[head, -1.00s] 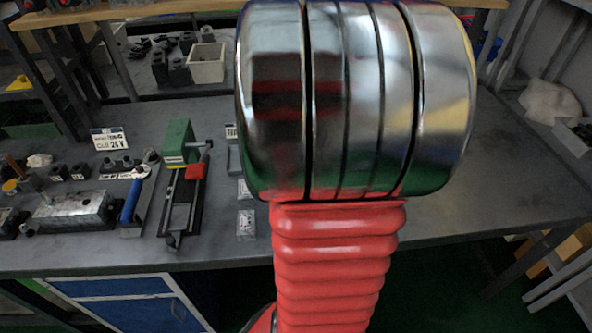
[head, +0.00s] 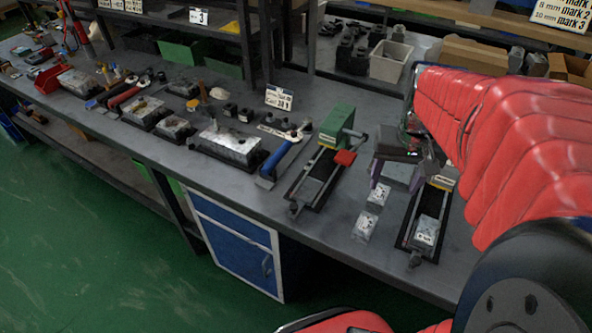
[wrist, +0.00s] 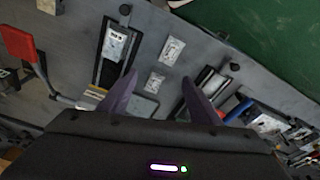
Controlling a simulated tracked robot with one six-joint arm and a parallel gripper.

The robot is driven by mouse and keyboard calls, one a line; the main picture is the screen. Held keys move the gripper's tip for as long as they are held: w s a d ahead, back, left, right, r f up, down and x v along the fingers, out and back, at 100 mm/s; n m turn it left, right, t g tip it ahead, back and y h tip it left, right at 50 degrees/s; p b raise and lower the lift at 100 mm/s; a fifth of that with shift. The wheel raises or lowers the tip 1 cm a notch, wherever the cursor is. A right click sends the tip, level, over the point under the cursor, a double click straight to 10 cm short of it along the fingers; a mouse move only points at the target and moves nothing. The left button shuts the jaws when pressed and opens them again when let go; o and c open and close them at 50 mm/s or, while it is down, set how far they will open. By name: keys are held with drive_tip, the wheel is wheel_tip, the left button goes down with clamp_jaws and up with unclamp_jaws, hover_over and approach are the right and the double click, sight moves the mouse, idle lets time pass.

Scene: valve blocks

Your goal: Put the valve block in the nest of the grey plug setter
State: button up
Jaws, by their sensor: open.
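The plug setter (head: 408,240) at the right has a dark rail and a yellow label. My arm hides its upper part, so its body colour is unclear. A pale, labelled valve block (head: 427,231) sits in the front part of this rail; it shows in the wrist view (wrist: 115,44) too. I cannot tell whether it is fully seated. Two similar blocks, one farther back (head: 378,195) and one nearer (head: 364,226), lie on the bench left of the rail. My gripper (wrist: 160,88) is open and empty, its purple fingers apart above the bench behind the loose blocks.
A green plug setter (head: 338,126) with a red-handled lever stands to the left. A grey plate (head: 398,174) lies below my gripper. A blue-handled tool (head: 284,152) and a metal block (head: 228,144) lie farther left. The bench's front edge is close to the rails.

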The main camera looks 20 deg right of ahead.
drive_tip(key=s+a+r+n+t, duration=0.1)
drive_tip(key=a+r+n+t, duration=0.1)
drive_tip(key=a, duration=0.8)
drive_tip(key=s+a+r+n+t+y, duration=0.1)
drive_tip(key=a+n, duration=0.3)
drive_tip(key=a, duration=0.6)
drive_tip(key=shift+s+a+r+t, duration=0.2)
drive_tip(key=shift+a+r+t, duration=0.05)
drive_tip(key=shift+r+t, duration=0.3)
